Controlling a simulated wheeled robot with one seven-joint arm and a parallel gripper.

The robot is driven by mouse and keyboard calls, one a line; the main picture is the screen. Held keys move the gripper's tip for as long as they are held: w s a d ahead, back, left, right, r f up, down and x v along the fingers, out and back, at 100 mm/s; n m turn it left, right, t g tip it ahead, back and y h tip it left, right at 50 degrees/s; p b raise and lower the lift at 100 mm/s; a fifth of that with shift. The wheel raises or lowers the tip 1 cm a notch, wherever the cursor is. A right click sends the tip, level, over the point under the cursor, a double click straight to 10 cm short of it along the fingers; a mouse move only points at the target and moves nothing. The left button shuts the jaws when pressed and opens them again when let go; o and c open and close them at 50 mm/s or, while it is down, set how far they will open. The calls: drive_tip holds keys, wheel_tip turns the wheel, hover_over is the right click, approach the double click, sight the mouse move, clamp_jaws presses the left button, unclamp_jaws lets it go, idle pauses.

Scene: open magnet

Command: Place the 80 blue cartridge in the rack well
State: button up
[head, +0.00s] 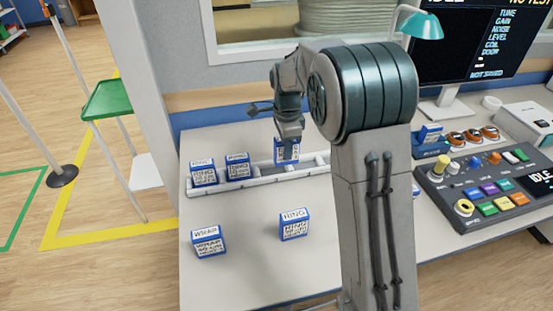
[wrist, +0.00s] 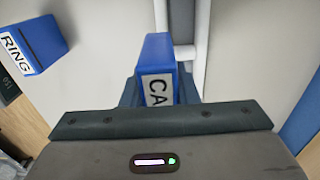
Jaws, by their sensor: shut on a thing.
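My gripper (head: 290,137) is shut on a blue cartridge with a white label (head: 287,152). In the wrist view the held cartridge (wrist: 157,70) shows the letters "CA" between the fingers; the rest of its label is hidden. In the head view it is at the white rack (head: 257,177), right of two blue cartridges standing in the rack. I cannot tell whether it is seated in a well or just above one. The number 80 cannot be read on any label.
Blue cartridges stand in the rack at left (head: 203,172) and beside it (head: 238,166). A "RING" cartridge (head: 294,225) and a "WRAP" cartridge (head: 208,243) stand on the open table in front. A control panel (head: 485,185) and monitor (head: 480,45) are at right.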

drive_tip(key=shift+w+a+f, duration=0.5)
drive_tip(key=shift+a+f, duration=0.1)
drive_tip(key=shift+f, duration=0.55)
drive_tip(key=shift+w+a+f, duration=0.55)
drive_tip(key=shift+a+f, duration=0.05)
drive_tip(key=shift+f, duration=0.55)
drive_tip(key=shift+w+a+f, duration=0.5)
drive_tip(key=shift+a+f, duration=0.1)
drive_tip(key=shift+f, duration=0.55)
drive_tip(key=shift+f, duration=0.1)
drive_tip(key=shift+f, duration=0.15)
drive_tip(key=o, duration=1)
